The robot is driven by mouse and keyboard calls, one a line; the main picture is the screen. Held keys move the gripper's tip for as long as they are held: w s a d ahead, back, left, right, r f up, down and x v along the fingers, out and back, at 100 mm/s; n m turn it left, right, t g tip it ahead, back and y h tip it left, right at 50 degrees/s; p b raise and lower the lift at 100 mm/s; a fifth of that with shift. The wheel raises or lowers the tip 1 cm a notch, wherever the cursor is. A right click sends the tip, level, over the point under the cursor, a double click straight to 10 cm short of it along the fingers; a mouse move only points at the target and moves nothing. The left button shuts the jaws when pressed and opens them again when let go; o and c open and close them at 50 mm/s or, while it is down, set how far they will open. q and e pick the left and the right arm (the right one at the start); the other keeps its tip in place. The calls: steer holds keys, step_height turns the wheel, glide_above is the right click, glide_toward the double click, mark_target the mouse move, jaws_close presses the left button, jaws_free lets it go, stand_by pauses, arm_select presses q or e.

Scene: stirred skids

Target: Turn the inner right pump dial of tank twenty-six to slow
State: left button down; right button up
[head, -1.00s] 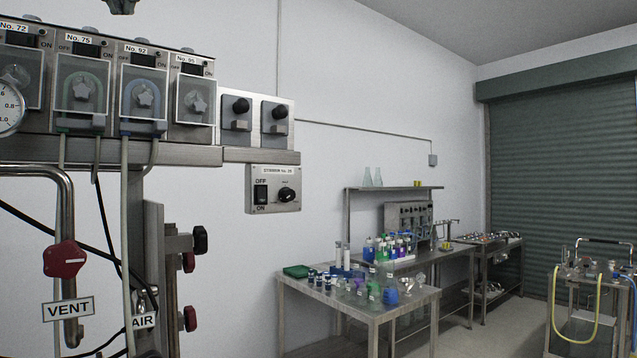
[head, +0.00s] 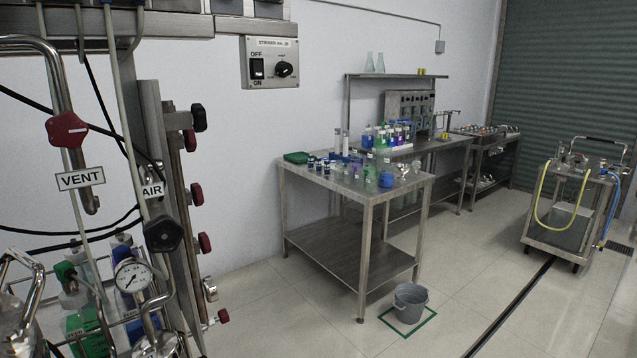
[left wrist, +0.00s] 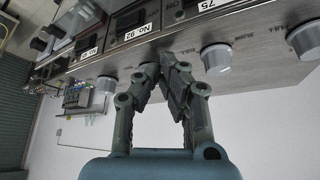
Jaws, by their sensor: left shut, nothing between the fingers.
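In the left wrist view my left gripper (left wrist: 174,62) is shut and empty, its fingertips close to the lower front of a metal pump row (left wrist: 165,45). A grey dial (left wrist: 215,57) is just right of the fingertips, and another dial (left wrist: 303,39) is at the right edge. A smaller dial (left wrist: 105,84) is to the left. Labels No. 92 (left wrist: 130,33) and 75 (left wrist: 206,4) show on the row. I cannot tell whether the fingertips touch anything.
A stirrer box (head: 270,62) hangs on the wall. Pipes with a red VENT valve (head: 66,129) and a gauge (head: 132,277) are at left. A bottle-laden steel table (head: 400,188), a grey bucket (head: 410,302) and a trolley (head: 560,238) stand beyond. Floor between them is clear.

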arm_select(q)
steer(key=shift+w, duration=0.2)
steer(key=shift+s+d, duration=0.15)
steer(key=shift+d, duration=0.25)
